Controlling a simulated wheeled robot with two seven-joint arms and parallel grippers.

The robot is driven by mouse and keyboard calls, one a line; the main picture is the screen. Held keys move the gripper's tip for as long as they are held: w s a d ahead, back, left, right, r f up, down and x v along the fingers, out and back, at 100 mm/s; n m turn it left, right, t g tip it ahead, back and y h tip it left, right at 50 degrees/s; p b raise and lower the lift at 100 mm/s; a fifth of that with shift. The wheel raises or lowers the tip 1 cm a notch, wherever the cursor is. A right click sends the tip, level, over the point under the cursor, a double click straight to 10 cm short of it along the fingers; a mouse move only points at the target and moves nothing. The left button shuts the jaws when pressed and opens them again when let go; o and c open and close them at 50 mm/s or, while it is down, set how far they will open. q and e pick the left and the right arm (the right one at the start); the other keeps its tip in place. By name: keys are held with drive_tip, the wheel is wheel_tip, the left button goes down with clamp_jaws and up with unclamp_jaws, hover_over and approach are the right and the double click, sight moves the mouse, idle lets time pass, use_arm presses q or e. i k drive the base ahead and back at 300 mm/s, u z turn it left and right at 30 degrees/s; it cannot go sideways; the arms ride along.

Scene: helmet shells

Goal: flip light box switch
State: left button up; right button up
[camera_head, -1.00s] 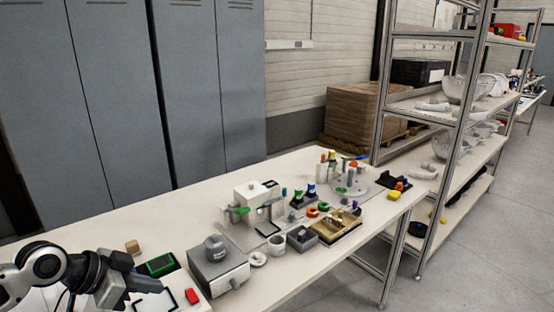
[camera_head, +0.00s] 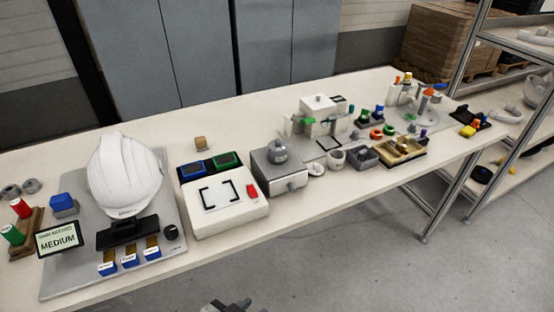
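The light box (camera_head: 214,222) is a low white box on the table, left of the middle of the head view. Its top carries black corner brackets and a red rocker switch (camera_head: 252,191) at the right side. A small dark grey piece of my arm, apparently the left gripper (camera_head: 228,306), shows at the bottom edge, in front of and below the table edge, apart from the light box. Its fingers cannot be made out. My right gripper is not in view.
A white helmet (camera_head: 124,174) stands on a grey plate (camera_head: 70,277) left of the box, behind a "MEDIUM" sign (camera_head: 59,239). Green (camera_head: 225,160) and blue (camera_head: 192,171) trays lie behind the box. A grey device (camera_head: 281,172) stands close on its right. The floor in front is clear.

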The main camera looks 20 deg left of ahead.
sight(251, 189)
drive_tip(key=z, duration=0.4)
drive_tip(key=k, duration=0.5)
drive_tip(key=z, duration=0.5)
drive_tip(key=i, duration=1)
drive_tip(key=u, duration=1.1)
drive_tip(key=i, duration=0.25)
drive_tip(key=u, duration=0.25)
